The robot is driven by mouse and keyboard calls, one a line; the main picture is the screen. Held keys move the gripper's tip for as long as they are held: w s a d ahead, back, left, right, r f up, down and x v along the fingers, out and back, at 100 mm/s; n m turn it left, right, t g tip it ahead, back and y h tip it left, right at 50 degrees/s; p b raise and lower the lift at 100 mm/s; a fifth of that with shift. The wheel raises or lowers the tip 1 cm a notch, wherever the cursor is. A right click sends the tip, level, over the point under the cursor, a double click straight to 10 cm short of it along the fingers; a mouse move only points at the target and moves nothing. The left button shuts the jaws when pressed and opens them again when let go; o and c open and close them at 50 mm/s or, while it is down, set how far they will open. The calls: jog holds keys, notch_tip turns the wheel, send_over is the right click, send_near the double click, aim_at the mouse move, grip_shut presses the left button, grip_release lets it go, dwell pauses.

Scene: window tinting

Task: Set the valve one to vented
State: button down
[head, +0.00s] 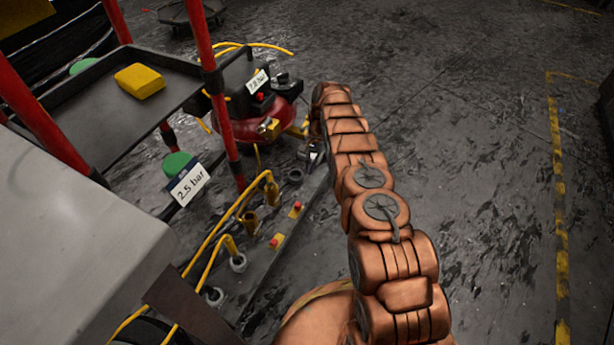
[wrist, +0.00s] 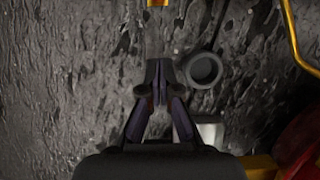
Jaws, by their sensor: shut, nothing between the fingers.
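Two yellow blocks with red tops, one farther (head: 297,209) and one nearer (head: 277,241), sit on a dark rail in the head view. Brass fittings with yellow hoses (head: 271,190) stand beside them. No label reading valve one can be made out, and I cannot tell which part is that valve or how it is set. My gripper (wrist: 159,82) is shut and empty in the wrist view, pointing toward the floor area. A dark round socket (wrist: 203,69) is just right of its fingertips, apart from them. It also shows in the head view (head: 295,177).
A red compressor (head: 258,122) stands close left of my arm; its red edge shows in the wrist view (wrist: 303,150). A red-posted cart shelf (head: 112,108) and a "2.5 bar" sign (head: 188,184) are left. Open floor (head: 480,150) lies right.

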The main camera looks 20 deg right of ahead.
aim_at(298, 206)
jog(key=b+x, duration=0.3)
jog(key=x, duration=0.6)
jog(key=shift+d, duration=0.1)
jog(key=shift+s+a+r, duration=0.1)
jog(key=shift+s+a, duration=0.25)
jog(key=shift+a, duration=0.15)
jog(key=shift+s+a+b, duration=0.65)
jog(key=shift+s+a, duration=0.3)
jog(key=shift+s, duration=0.05)
jog(key=shift+s, duration=0.1)
